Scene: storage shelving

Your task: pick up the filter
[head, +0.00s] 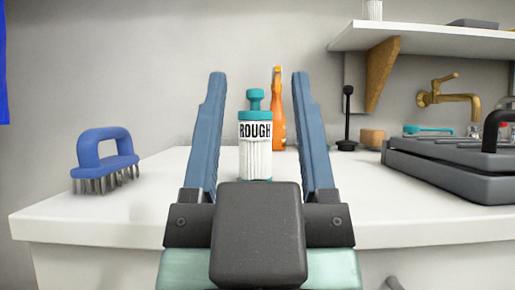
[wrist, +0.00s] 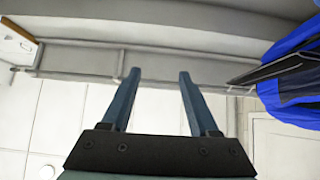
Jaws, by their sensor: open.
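The likely filter is a white ribbed cylinder (head: 255,158) with a teal cap and the label "ROUGH". It stands upright on the white counter (head: 165,190) in the head view, its lower end close behind my gripper's dark body. My gripper (head: 259,75) is open, and its two blue fingers appear on either side of the cylinder in the picture. The cylinder seems to stand beyond them; I cannot tell the exact gap. In the wrist view my gripper (wrist: 160,72) is open with nothing between the fingers, and the cylinder is not seen there.
An orange spray bottle (head: 278,115) stands behind the cylinder. A blue brush (head: 105,158) lies at the left. A black plunger-like tool (head: 347,120), a wooden block (head: 372,138) and a dark grey case (head: 455,170) are at the right. A white shelf (head: 430,40) overhangs the right.

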